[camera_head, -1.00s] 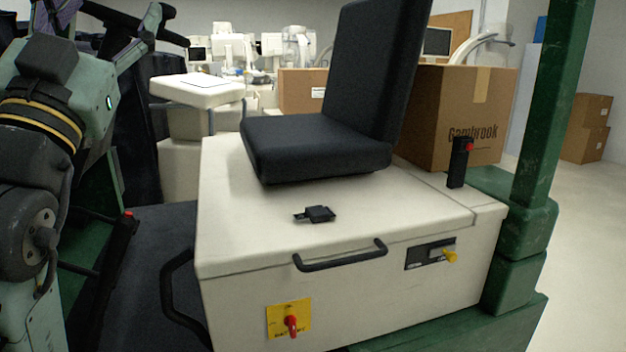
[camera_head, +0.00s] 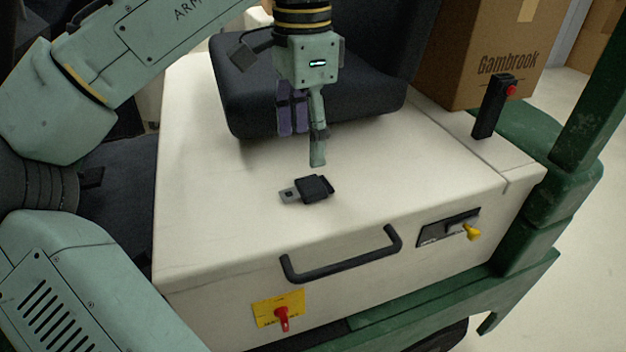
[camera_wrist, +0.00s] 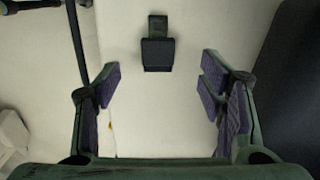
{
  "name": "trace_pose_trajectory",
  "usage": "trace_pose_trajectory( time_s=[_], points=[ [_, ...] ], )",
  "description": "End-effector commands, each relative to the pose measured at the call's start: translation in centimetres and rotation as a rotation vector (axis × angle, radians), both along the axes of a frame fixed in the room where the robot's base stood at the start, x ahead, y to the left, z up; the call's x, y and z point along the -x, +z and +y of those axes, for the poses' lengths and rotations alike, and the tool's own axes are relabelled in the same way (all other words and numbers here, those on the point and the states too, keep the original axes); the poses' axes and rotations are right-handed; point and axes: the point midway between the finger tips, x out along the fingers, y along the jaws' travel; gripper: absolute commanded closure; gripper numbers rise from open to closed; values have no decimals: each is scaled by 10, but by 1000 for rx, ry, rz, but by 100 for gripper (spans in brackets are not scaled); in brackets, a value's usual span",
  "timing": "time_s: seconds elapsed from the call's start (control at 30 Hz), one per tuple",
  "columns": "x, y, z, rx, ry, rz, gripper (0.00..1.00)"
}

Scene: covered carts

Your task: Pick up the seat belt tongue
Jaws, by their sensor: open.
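The seat belt tongue (camera_head: 308,189) is a small black block with a grey metal tab at its left end. It lies flat on the cream top of the cart's box, in front of the black seat. In the wrist view the tongue (camera_wrist: 158,52) lies ahead of the fingers, with its tab pointing up in the picture. My gripper (camera_head: 304,148) is above and just behind the tongue, pointing down, and does not touch it. In the wrist view my gripper (camera_wrist: 160,92) is open and empty, with purple pads wide apart on either side.
The black seat (camera_head: 240,100) stands close behind my gripper. A black handle (camera_head: 345,262), a red switch (camera_head: 282,316) and a yellow knob (camera_head: 471,232) are on the box's front. A black post with a red button (camera_head: 488,110) and a cardboard box (camera_head: 490,50) stand at right.

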Motion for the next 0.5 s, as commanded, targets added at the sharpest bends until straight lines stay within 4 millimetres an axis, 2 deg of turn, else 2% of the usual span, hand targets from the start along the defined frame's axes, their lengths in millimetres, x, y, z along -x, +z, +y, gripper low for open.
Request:
trace_pose_trajectory(
  time_s=[0.1,0.33,0.5],
  points=[
    [0,-19,-1,2,-2,0,37],
    [0,-35,-2,1,0,-3,37],
    [2,-61,-5,0,1,-2,37]
  ],
)
